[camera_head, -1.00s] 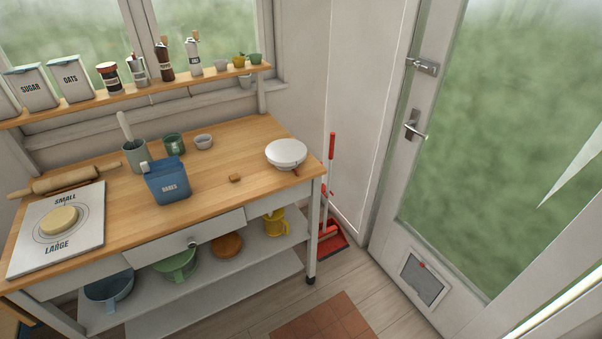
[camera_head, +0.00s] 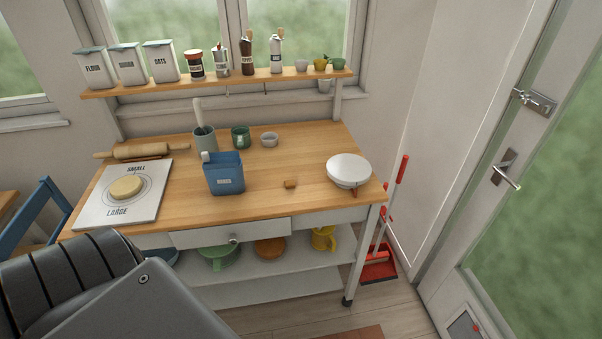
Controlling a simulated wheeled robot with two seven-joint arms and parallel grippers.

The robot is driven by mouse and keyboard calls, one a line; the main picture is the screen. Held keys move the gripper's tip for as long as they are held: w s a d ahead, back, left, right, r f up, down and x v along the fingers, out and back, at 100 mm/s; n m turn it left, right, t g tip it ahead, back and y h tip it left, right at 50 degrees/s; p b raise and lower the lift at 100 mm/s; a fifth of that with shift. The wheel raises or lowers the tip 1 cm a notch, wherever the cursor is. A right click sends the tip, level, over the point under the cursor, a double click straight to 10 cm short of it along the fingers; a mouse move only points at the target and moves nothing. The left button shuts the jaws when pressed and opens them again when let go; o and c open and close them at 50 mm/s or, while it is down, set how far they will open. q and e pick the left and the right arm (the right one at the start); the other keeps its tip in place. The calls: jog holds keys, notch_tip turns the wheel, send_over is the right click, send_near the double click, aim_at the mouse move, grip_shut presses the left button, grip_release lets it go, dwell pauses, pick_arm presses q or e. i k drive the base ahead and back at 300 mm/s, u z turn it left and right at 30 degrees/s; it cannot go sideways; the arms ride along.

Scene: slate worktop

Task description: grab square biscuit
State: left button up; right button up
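A small brown block that looks like the square biscuit (camera_head: 290,184) lies on the wooden worktop, between the blue tin and the white bowl. It is small in view and its surface detail cannot be made out. A large dark grey part of my own body fills the lower left of the head view. No fingertips of either gripper show in this view.
A blue tin (camera_head: 224,174) stands left of the biscuit, and a white bowl (camera_head: 349,170) stands to its right. A board (camera_head: 95,213) with dough (camera_head: 126,187), a rolling pin (camera_head: 140,152), a grey crock (camera_head: 204,139) and a green mug (camera_head: 240,137) are also on the worktop. The wood around the biscuit is clear.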

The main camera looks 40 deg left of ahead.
aim_at(288, 183)
jog(key=i, duration=0.95)
jog(key=z, duration=0.9)
jog(key=i, duration=1.05)
jog(key=u, duration=0.05)
